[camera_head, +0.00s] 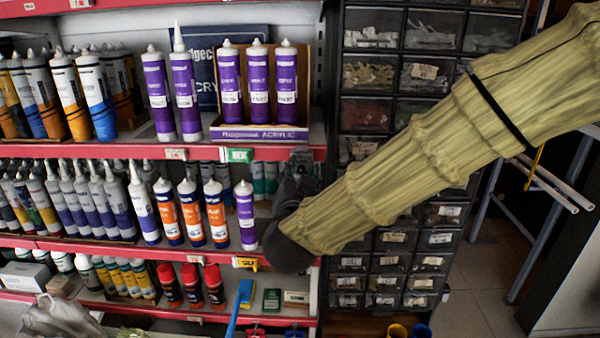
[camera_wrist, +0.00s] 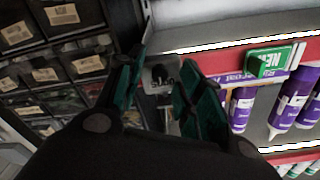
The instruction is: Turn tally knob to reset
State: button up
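A small light-grey plate with dark marks (camera_wrist: 160,86) shows between the fingertips in the wrist view. A small dark round part on its upper half looks like the tally knob (camera_wrist: 158,72). My gripper (camera_wrist: 162,85) is open, with one green-faced finger on each side of the plate. I cannot tell whether either finger touches it. In the head view my gripper (camera_head: 298,165) is a dark shape at the right end of the middle shelf, partly hidden by my sleeved arm. The knob cannot be made out there.
Red-edged shelves (camera_head: 110,150) with sealant tubes stand at left. Small-parts drawers (camera_head: 365,113) stand at right behind my arm. Open floor (camera_head: 480,280) lies further right.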

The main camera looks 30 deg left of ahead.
grip_shut()
jog(key=shift+f+m+b, duration=0.15)
jog(key=shift+m+b, duration=0.15)
jog(key=shift+b, duration=0.25)
jog(key=shift+m+g+b, duration=0.3)
jog(key=shift+m+b, duration=8.2)
jog(key=shift+b, duration=2.75)
